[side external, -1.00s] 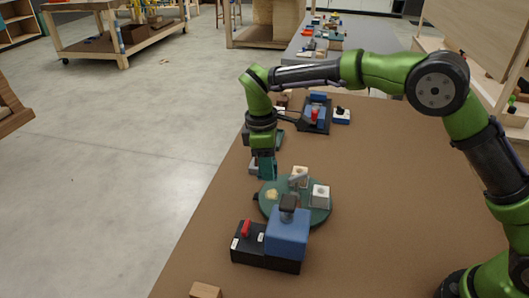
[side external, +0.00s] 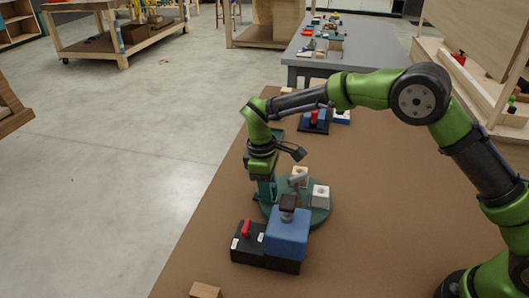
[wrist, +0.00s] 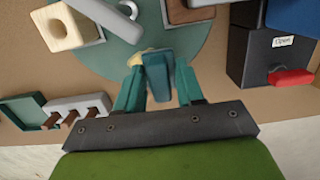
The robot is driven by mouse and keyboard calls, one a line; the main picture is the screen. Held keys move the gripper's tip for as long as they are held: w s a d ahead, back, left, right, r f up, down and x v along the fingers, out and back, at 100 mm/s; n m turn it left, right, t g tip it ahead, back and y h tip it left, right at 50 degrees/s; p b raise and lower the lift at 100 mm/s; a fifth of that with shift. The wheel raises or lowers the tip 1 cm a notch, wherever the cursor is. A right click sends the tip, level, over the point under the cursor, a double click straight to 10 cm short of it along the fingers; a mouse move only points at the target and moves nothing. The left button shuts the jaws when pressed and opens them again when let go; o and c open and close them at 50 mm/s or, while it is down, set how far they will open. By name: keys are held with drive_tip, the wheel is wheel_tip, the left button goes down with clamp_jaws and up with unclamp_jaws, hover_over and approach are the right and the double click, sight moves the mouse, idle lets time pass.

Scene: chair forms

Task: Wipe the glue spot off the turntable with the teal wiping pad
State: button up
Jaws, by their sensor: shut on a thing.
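My gripper (side external: 266,196) is low over the left edge of the green turntable (side external: 318,218). In the wrist view my gripper (wrist: 158,92) is shut on the teal wiping pad (wrist: 158,70), which sits between its two teal fingers. The pad is over the near part of the turntable (wrist: 208,45). A pale yellow glue spot (wrist: 143,56) shows just beyond and beside the pad, partly hidden by it. In the side view the spot is hidden by my gripper. I cannot tell whether the pad touches the turntable.
On the turntable stand a beige block (side external: 300,172) and a pale grey block (side external: 320,195). A blue block (side external: 287,235) with a black base and red lever (side external: 246,228) is close in front. In the wrist view a teal tray and a peg rack (wrist: 78,108) lie left.

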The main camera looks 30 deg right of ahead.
drive_tip(key=shift+w+d+f, duration=0.65)
drive_tip(key=shift+c, duration=0.4)
drive_tip(key=shift+w+d, duration=1.05)
drive_tip(key=shift+d, duration=0.05)
drive_tip(key=shift+s+a, duration=1.6)
drive_tip(key=shift+a, duration=0.05)
drive_tip(key=shift+w+d, duration=1.65)
drive_tip(key=shift+d, duration=0.05)
drive_tip(key=s+a, duration=0.3)
drive_tip(key=shift+s+a, duration=0.25)
drive_tip(key=shift+a, duration=0.05)
drive_tip(key=shift+w+d, duration=1.55)
drive_tip(key=shift+w+d+r, duration=0.1)
drive_tip(key=shift+w+d, duration=0.1)
wheel_tip(320, 180, up, 8)
drive_tip(key=shift+s+a, duration=0.1)
drive_tip(key=shift+a, duration=0.05)
